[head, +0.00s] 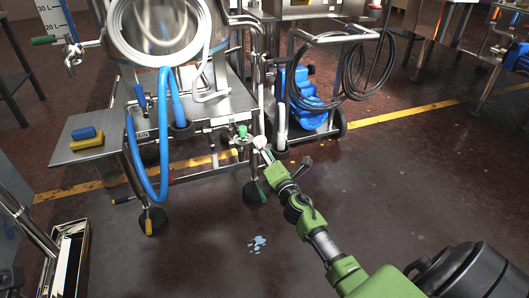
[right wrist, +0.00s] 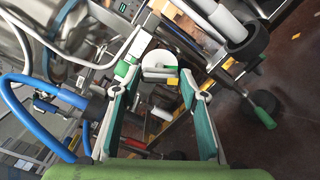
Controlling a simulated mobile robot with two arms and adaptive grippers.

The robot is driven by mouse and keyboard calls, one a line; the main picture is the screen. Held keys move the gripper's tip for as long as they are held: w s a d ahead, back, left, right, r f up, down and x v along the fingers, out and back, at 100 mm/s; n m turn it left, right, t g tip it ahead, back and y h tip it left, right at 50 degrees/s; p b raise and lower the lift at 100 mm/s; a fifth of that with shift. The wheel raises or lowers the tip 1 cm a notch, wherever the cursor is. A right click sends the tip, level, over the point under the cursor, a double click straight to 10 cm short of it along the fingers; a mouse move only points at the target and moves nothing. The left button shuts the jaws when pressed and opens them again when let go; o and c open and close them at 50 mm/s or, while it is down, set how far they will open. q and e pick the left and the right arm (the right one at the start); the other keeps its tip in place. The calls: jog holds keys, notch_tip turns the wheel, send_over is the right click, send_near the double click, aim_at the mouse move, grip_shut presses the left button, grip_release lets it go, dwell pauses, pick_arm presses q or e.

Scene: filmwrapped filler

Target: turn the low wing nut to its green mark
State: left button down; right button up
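In the right wrist view a round white disc (right wrist: 158,62) with green and yellow patches at its edge lies just beyond and between my fingertips. It appears to be the low wing nut's marked dial; the nut's wings cannot be made out clearly. My right gripper (right wrist: 160,82) is open, its two teal-padded fingers apart, with nothing clearly held between them. In the head view my right gripper (head: 261,147) is beside the steel cart's low front rail, near a small green fitting (head: 242,131). The fingertips hide part of that spot.
A steel cart (head: 231,101) carries a vessel with white hose. A blue hose (head: 131,150) loops down at its front. Blue and yellow blocks (head: 86,137) lie on a side shelf. A blue pump (head: 303,97) stands behind.

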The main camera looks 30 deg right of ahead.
jog(key=shift+o, duration=0.5)
jog(key=shift+s, duration=0.15)
jog(key=v, duration=1.1)
jog(key=shift+s, duration=0.35)
jog(key=shift+f, duration=0.1)
